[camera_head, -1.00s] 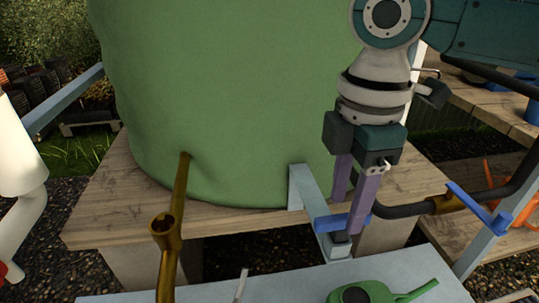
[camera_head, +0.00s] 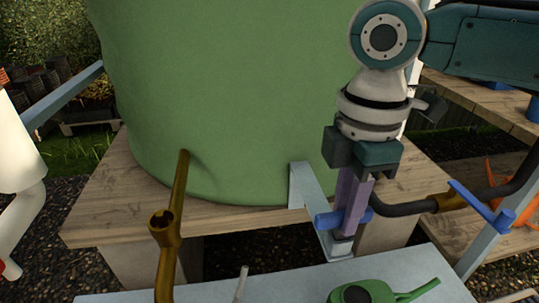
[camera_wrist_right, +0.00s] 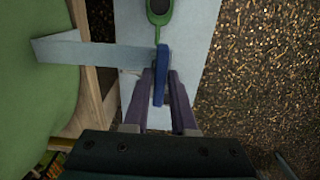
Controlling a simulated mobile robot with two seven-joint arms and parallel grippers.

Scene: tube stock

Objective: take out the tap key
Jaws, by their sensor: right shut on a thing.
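The tap key shows as a blue bar (camera_head: 326,220) at the light blue bracket in front of the green tank. In the right wrist view the blue bar (camera_wrist_right: 161,68) lies between my purple fingers. My right gripper (camera_head: 352,225) points down and is shut on this bar. The fingers hide part of the bar, and I cannot tell how the key's lower part sits in the bracket. My left gripper is not in view.
The big green tank (camera_head: 220,100) stands on a wooden platform (camera_head: 110,200). A brass pipe (camera_head: 165,232) rises at left. A dark pipe with another blue handle (camera_head: 480,207) is at right.

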